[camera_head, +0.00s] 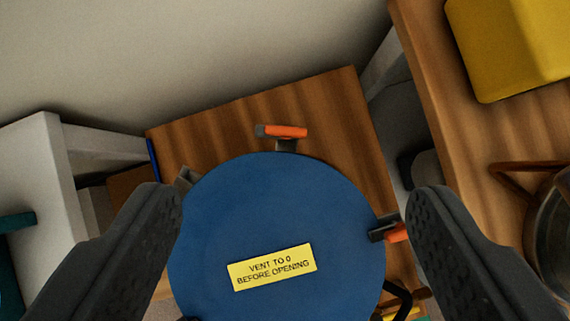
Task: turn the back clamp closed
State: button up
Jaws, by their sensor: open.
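A round blue lid (278,205) with a yellow label reading "VENT TO 0 BEFORE OPENING" (271,267) fills the middle of the view. At its far edge stands a clamp with an orange-tipped handle (284,131), lying crosswise beyond the rim. A second orange-tipped clamp (390,233) is at the lid's right edge, partly beside my right finger. A dark grey bracket (188,177) shows at the upper left edge. My gripper (297,202) is open and empty, with one finger on each side of the lid. The near edge of the lid is cut off.
The lid is above a wooden surface (330,115) against a pale wall. At right, another wooden top (455,125) carries a yellow box (510,45) and a metal pot (550,235). A white stand (45,165) is at left.

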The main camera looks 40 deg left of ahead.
aim_at(285, 131)
jog(key=w+f, duration=0.2)
jog(key=f, duration=0.6)
jog(key=w+f+g+b, duration=0.1)
jog(key=w+f, duration=0.1)
jog(key=f, duration=0.6)
jog(key=w+d+f+g, duration=0.1)
jog(key=w+f, duration=0.1)
jog(key=f, duration=0.6)
jog(key=shift+w+m+b, duration=0.3)
jog(key=shift+m+b, duration=0.1)
jog(key=c, duration=1)
